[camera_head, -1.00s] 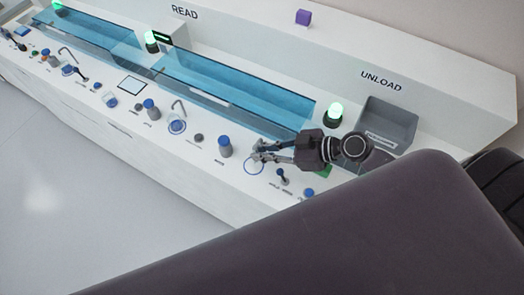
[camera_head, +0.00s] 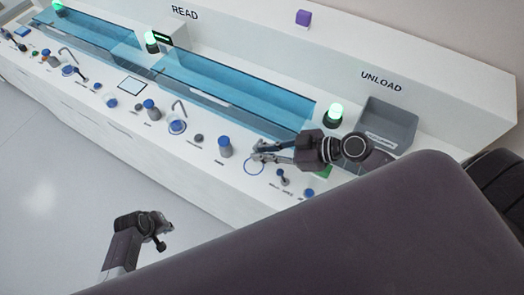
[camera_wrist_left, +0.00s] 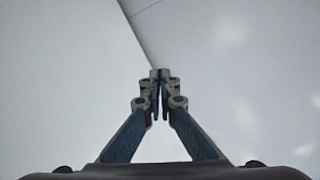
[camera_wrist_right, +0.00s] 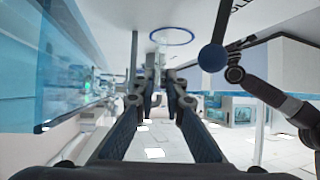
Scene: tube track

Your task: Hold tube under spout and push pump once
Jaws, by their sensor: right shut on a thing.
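My right gripper (camera_head: 258,150) is over the bench, beside a blue ring mark (camera_head: 254,168). It is shut on a small, pale thing that I take to be the tube; the fingers mostly hide it. In the right wrist view the fingertips (camera_wrist_right: 160,75) are close together below the blue ring. My left gripper (camera_head: 158,228) is over the floor in front of the bench, far from the bench items. Its fingertips (camera_wrist_left: 160,75) meet with nothing visible between them. A curved spout (camera_head: 180,106) stands over a blue ring, with a blue-topped grey pump (camera_head: 152,109) to its left.
Another blue-topped grey container (camera_head: 225,147) stands just left of my right gripper. A blue transparent cover (camera_head: 235,88) runs behind it. Several small items line the bench's front. The floor (camera_head: 50,190) is clear.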

